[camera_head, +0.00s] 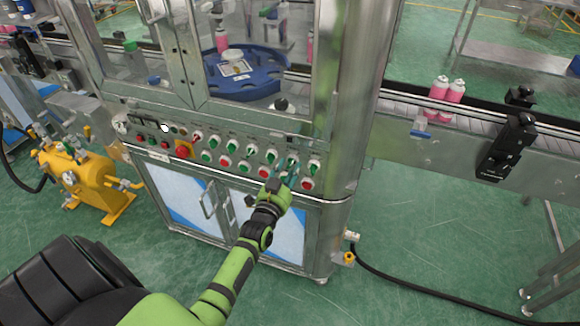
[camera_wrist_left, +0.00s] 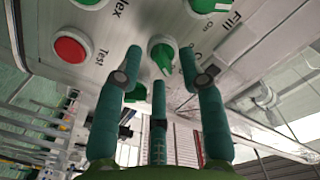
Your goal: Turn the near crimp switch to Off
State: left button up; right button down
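The control panel (camera_head: 225,150) on the front of the machine carries rows of green rotary switches and red and green buttons. My left gripper (camera_head: 286,176) is at the right part of this panel. In the left wrist view, the gripper (camera_wrist_left: 160,58) has its fingers spread, with a green rotary switch (camera_wrist_left: 162,52) between the fingertips. The label beside this switch starts with "C" and is partly hidden by a finger; "On" is readable near it. I cannot tell whether the fingers touch the knob. My right gripper is not in view.
Another green switch (camera_wrist_left: 209,5) labelled "Fill" and a red button (camera_wrist_left: 70,50) near "Test" are close to the fingers. A red emergency button (camera_head: 183,152) is farther left. A yellow pump (camera_head: 90,180) stands on the left floor.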

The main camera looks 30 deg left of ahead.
pick_arm(q)
jog(key=shift+w+a, duration=0.2)
jog(key=shift+w, duration=0.5)
grip_shut()
jog(key=shift+n, duration=0.4)
jog(key=n, duration=1.1)
jog(key=shift+r+p, duration=0.15)
jog(key=shift+p, duration=0.2)
